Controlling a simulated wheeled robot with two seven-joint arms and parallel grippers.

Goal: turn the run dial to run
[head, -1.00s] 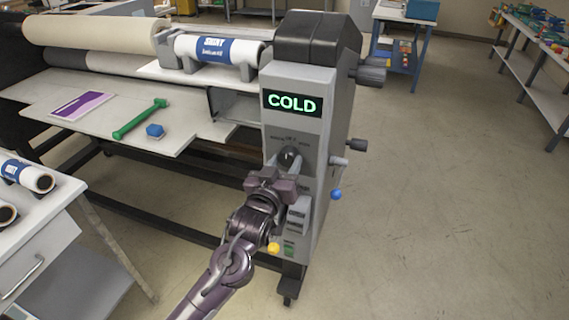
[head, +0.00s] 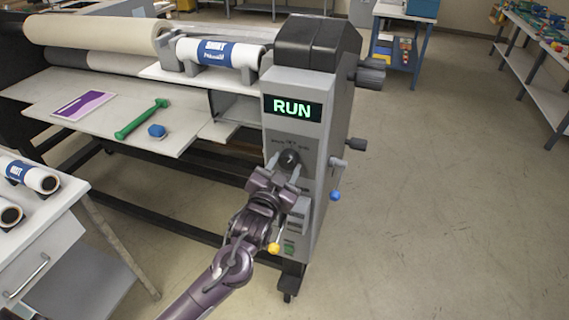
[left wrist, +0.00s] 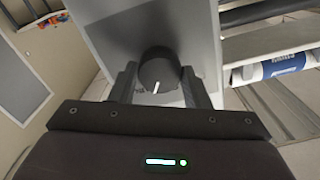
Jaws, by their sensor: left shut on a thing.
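The run dial (head: 289,158) is a dark round knob on the grey control panel of the laminator (head: 325,135). The display (head: 292,108) above it reads RUN in green letters. My left gripper (head: 284,168) is at the dial and shut on it. In the left wrist view the dial (left wrist: 158,68) sits between the two fingers of my left gripper (left wrist: 158,85), and its white pointer mark faces the gripper. The lettering around the dial is too small or hidden to read fully. My right gripper is not in view.
A lever with a blue knob (head: 335,196) sticks out at the panel's right side. A yellow knob (head: 273,248) is low beside my left arm. A green-handled tool (head: 141,119) lies on the laminator's table. The floor at right is open.

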